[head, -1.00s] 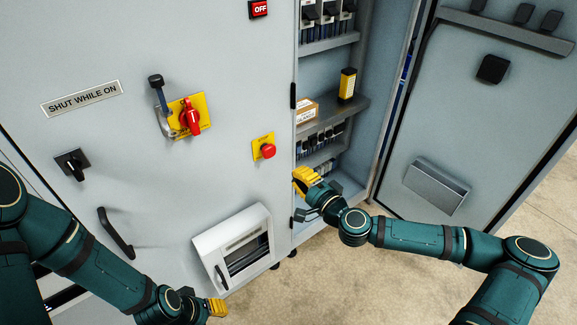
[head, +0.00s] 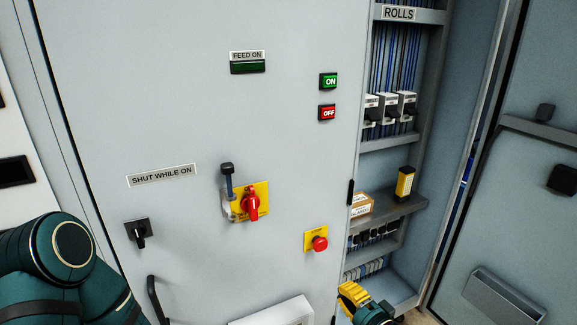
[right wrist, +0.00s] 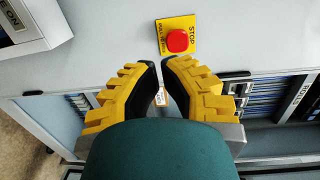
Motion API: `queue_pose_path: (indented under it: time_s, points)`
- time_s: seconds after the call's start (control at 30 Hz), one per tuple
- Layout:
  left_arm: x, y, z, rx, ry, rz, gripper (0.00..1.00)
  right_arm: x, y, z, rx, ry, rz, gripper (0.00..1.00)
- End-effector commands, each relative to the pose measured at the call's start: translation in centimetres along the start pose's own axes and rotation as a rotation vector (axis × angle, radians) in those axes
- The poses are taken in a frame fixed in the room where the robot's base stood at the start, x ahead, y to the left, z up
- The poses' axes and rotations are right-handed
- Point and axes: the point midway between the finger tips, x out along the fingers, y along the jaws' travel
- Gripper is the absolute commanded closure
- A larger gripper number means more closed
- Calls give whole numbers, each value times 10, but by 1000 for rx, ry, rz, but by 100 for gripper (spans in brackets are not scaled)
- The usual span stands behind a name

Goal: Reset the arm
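My right gripper (head: 352,296) is at the bottom of the head view, in front of the open cabinet's lower shelves.
The grey panel carries a red rotary switch (head: 250,206), a black knob (head: 138,233), a green ON button (head: 328,81) and a red OFF button (head: 327,112). The cabinet shelf (head: 400,208) holds a box and a yellow-black item (head: 405,183). The cabinet door (head: 520,220) stands open at right.

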Motion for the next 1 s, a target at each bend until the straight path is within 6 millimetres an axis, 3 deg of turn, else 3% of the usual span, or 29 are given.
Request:
queue_pose_path:
  time_s: [0.1, 0.2, 0.3, 0.43, 0.57, 0.7, 1.0]
  points:
    - [0, 0, 0, 0, 0, 0, 58, 10, 29, 58, -31, -158, 105, 100]
    - [0, 0, 0, 0, 0, 0, 58, 6, 61, 108, -74, -304, 222, 100]
    - [0, 0, 0, 0, 0, 0, 58, -6, 92, 147, -129, -433, 340, 100]
    - [0, 0, 0, 0, 0, 0, 58, -30, 128, 180, -217, -572, 489, 100]
    - [0, 0, 0, 0, 0, 0, 58, -57, 157, 192, -319, -676, 633, 100]
    - [0, 0, 0, 0, 0, 0, 58, -84, 178, 188, -440, -751, 778, 100]
    - [0, 0, 0, 0, 0, 0, 58, -112, 186, 153, -637, -780, 982, 100]
